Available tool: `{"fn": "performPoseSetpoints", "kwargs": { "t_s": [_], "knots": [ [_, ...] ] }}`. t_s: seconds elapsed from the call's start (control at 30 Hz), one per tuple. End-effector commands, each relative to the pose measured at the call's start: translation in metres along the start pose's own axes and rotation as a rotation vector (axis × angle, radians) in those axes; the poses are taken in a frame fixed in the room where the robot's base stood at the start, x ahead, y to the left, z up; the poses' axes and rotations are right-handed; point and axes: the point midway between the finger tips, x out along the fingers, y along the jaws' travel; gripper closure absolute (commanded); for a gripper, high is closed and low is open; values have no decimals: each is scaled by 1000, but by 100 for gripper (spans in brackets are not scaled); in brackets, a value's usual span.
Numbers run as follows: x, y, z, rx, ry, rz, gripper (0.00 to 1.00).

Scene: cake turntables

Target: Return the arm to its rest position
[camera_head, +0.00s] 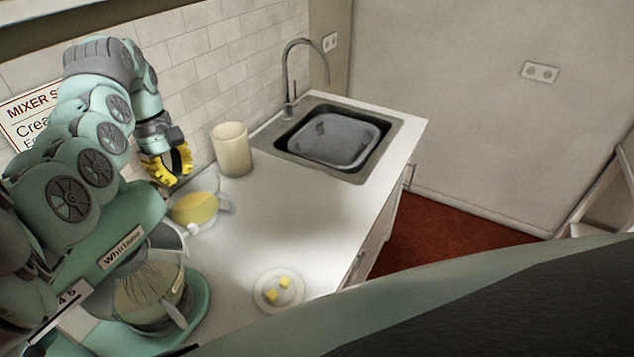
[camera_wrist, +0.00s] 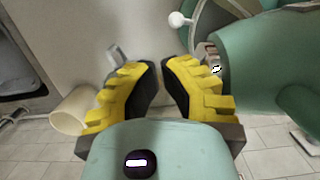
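My gripper (camera_head: 182,178) hangs over the back of the counter, above and to the left of a clear jug (camera_head: 197,208) with yellow contents. In the wrist view its two yellow fingers (camera_wrist: 160,66) lean toward each other with a narrow gap between the tips. Nothing shows between them, so it is open and empty. My arm is bent up and over at the left, in front of the tiled wall. A green stand mixer (camera_head: 200,312) stands close below the arm, with a whisk in its clear bowl. Its green body (camera_wrist: 275,60) is right of the fingers in the wrist view.
A cream cylinder (camera_head: 231,150) stands behind the jug; it also shows in the wrist view (camera_wrist: 70,112). A sink (camera_head: 362,172) with a grey basin (camera_head: 340,138) and tall faucet (camera_head: 287,75) lies beyond. A plate (camera_head: 264,299) with yellow cubes sits near the counter's front edge. The middle counter is clear.

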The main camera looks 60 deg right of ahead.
Motion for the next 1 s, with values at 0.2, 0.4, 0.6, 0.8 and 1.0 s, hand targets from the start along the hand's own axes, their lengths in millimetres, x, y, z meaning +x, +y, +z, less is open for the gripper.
{"fn": "performPoseSetpoints", "kwargs": {
  "t_s": [0.2, 0.4, 0.6, 0.8, 1.0],
  "knots": [
    [-24, 1, -2, -1, 5, -2, 100],
    [-36, 3, -1, -2, 3, -1, 100],
    [-38, 3, 0, -2, -1, -2, 100],
    [-61, 3, 4, -1, -1, -2, 100],
    [-98, 3, 9, -1, 0, -1, 100]
  ]
}}
